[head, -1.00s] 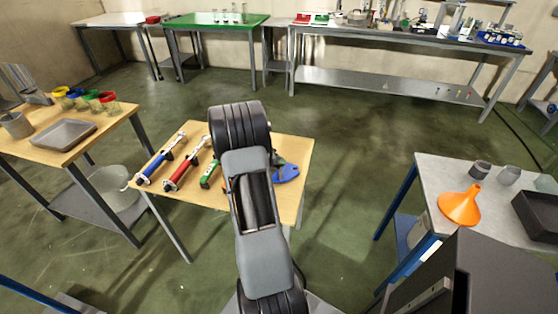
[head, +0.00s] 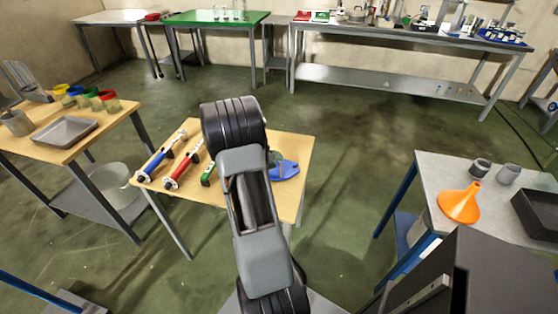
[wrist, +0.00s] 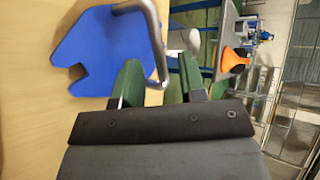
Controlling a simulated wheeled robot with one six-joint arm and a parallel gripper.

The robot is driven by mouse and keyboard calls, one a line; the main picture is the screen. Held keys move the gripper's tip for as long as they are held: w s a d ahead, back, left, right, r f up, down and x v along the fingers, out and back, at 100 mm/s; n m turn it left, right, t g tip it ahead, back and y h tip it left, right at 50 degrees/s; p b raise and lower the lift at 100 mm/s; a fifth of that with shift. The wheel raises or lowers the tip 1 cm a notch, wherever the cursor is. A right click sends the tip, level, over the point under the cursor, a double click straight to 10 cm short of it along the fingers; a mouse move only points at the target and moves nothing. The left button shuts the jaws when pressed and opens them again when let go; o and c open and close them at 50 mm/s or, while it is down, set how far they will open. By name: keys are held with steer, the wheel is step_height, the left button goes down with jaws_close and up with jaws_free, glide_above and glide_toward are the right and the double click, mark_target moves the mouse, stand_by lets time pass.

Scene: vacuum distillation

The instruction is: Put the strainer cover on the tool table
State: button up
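The tool table (head: 301,150) is the wooden table in the middle of the head view. A flat blue piece with a notched edge (head: 286,171) lies at its right side, partly hidden by my arm. In the wrist view, the blue piece (wrist: 105,50) is flat on the wood, with a bent grey metal bar (wrist: 154,38) over its right edge. I cannot tell whether this is the strainer cover. My gripper (wrist: 161,85) has its two green fingers apart, near the bar's lower end. I see nothing clamped between them.
Blue (head: 163,158), red (head: 184,170) and green (head: 208,174) handled tools lie on the tool table's left. A side table (head: 20,140) at left holds a grey tray (head: 67,131). A grey table (head: 437,172) at right holds an orange funnel (head: 459,203). Open floor lies beyond.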

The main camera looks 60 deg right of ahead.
steer(key=w+a+r+m+t+y, duration=0.1)
steer(key=a+r+m, duration=0.25)
steer(key=a, duration=0.45)
steer(key=w+a+r+m+t+y, duration=0.1)
steer(key=a+r+m+y, duration=0.15)
steer(key=a+m, duration=0.35)
steer(key=w+a+r+m+t+y, duration=0.1)
steer(key=a+r+m, duration=0.3)
steer(key=a, duration=0.5)
steer(key=s+a+r+m+t+y, duration=0.2)
steer(key=a+m+y, duration=0.1)
steer(key=a+m, duration=0.4)
steer(key=s+a+r+m+t+y, duration=0.1)
steer(key=s+a+m+t+y, duration=0.1)
steer(key=a+m, duration=0.5)
steer(key=shift+s+a+r+m+t+y+p, duration=0.35)
steer(key=shift+a+t+y, duration=0.3)
steer(key=shift+a, duration=1)
step_height(320, 180, up, 5)
steer(key=p, duration=0.4)
steer(key=shift+f, duration=0.1)
